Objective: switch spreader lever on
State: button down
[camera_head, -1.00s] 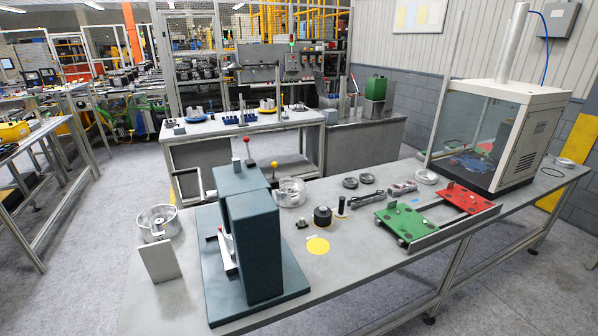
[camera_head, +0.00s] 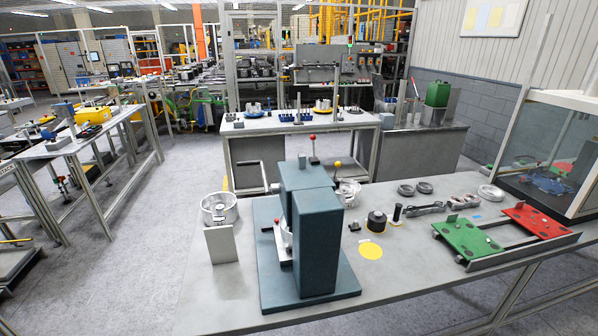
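A teal machine (camera_head: 316,240) with an upright block on a flat base plate stands on the near grey workbench (camera_head: 225,295). A lever with a red ball knob (camera_head: 312,137) rises upright behind its top. A second lever with a yellow ball knob (camera_head: 337,164) stands just to the right, its lower part hidden by the machine. I cannot tell which of them is the spreader lever, or whether it is on. My gripper is not in view.
A metal drum (camera_head: 219,208) and a grey plate (camera_head: 222,245) are left of the machine. A yellow disc (camera_head: 370,251), a black-and-yellow part (camera_head: 376,221), and green (camera_head: 467,239) and red (camera_head: 536,222) pallets are to the right. Open floor (camera_head: 120,275) lies left of the bench.

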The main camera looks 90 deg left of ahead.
aim_at(338, 164)
jog(key=u, duration=3.05)
jog(key=i, duration=0.95)
